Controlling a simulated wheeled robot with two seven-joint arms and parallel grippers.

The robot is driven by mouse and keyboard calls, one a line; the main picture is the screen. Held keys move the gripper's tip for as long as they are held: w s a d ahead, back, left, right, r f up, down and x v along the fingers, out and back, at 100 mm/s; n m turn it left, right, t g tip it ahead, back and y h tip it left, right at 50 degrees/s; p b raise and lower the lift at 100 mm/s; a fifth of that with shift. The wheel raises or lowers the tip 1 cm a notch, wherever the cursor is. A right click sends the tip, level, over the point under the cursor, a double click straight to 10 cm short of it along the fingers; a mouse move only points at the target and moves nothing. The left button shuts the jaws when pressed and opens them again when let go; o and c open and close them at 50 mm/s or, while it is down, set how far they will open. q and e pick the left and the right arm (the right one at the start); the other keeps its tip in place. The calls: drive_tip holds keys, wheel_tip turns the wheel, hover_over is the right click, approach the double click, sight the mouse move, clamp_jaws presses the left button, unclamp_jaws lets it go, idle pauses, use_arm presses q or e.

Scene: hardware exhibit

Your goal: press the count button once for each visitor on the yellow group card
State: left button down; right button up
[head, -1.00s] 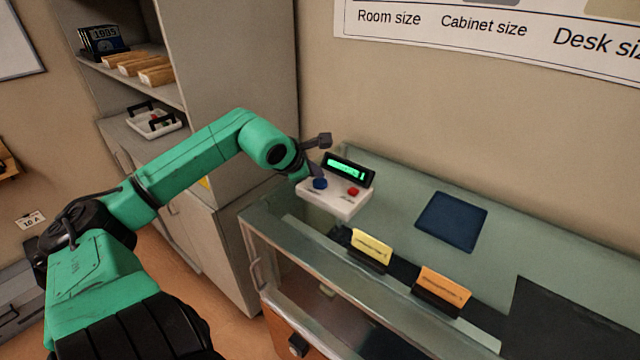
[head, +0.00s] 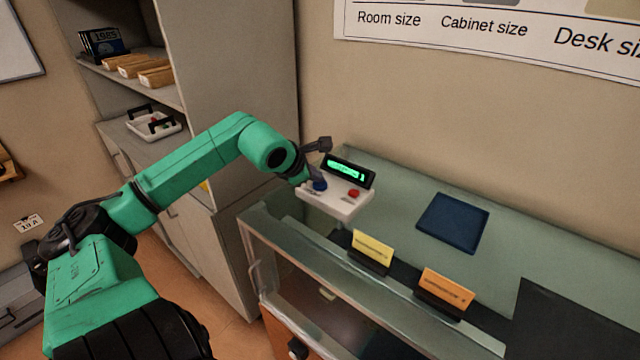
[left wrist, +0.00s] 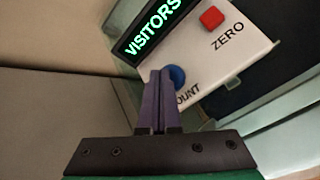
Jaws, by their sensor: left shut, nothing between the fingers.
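The white counter box (head: 335,200) sits on the glass-topped case, with a blue button (head: 320,185), a red button (head: 353,193) and a lit green display (head: 348,171). In the left wrist view the blue button (left wrist: 176,76) is beside the partly hidden word ending "OUNT", the red button (left wrist: 211,18) is by "ZERO", and the display (left wrist: 155,28) reads "VISITORS". My left gripper (left wrist: 158,73) is shut and empty, its tips at the blue button's edge; I cannot tell if they touch it. The yellow card (head: 372,248) stands in a dark holder; its print is too small to read.
An orange card (head: 446,288) stands right of the yellow one. A dark blue mat (head: 452,222) lies behind them on the glass top (head: 520,250). A grey cabinet (head: 235,90) stands left of the case. A tray (head: 153,124) sits on its lower shelf.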

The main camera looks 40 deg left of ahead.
sight(316, 185)
use_arm(q)
drive_tip(key=shift+f+b, duration=0.25)
drive_tip(key=shift+b, duration=0.05)
idle(0.5)
drive_tip(key=shift+r+p, duration=0.3)
drive_tip(key=shift+r, duration=0.6)
drive_tip(key=shift+r+p, duration=1.1)
drive_tip(key=shift+r, duration=1.5)
drive_tip(key=shift+f, duration=0.1)
